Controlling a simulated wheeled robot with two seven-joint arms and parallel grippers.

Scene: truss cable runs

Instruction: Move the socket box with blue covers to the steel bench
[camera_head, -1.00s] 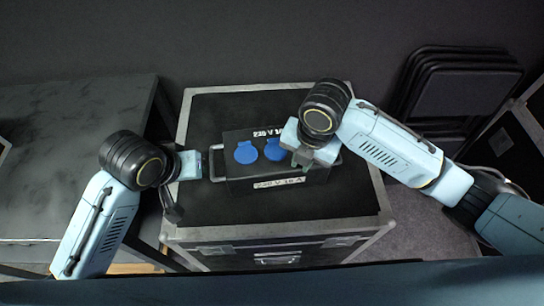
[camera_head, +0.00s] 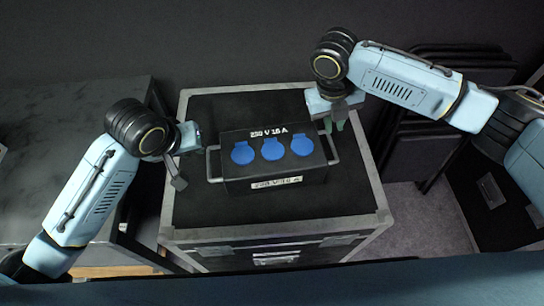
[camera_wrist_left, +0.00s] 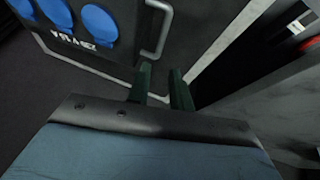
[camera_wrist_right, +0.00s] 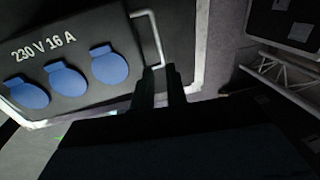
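The black socket box (camera_head: 270,170) with three round blue covers and "230 V 16 A" lettering sits on a flight case. It has a metal handle at each end. The left handle (camera_wrist_left: 160,30) shows just beyond my left fingertips. My left gripper (camera_wrist_left: 162,82) is open and empty, apart from that handle. My right gripper (camera_head: 335,123) is above and beside the box's right end. It is open in the right wrist view (camera_wrist_right: 162,76), with the right handle (camera_wrist_right: 152,42) just ahead of the fingers. A grey bench (camera_head: 60,135), apparently the steel one, stands at the left.
The black flight case (camera_head: 225,105) has metal edges and free lid space around the box. Folded dark chairs (camera_head: 415,150) stand at the right. A gap separates the bench and case. A truss piece (camera_wrist_right: 285,75) shows in the right wrist view.

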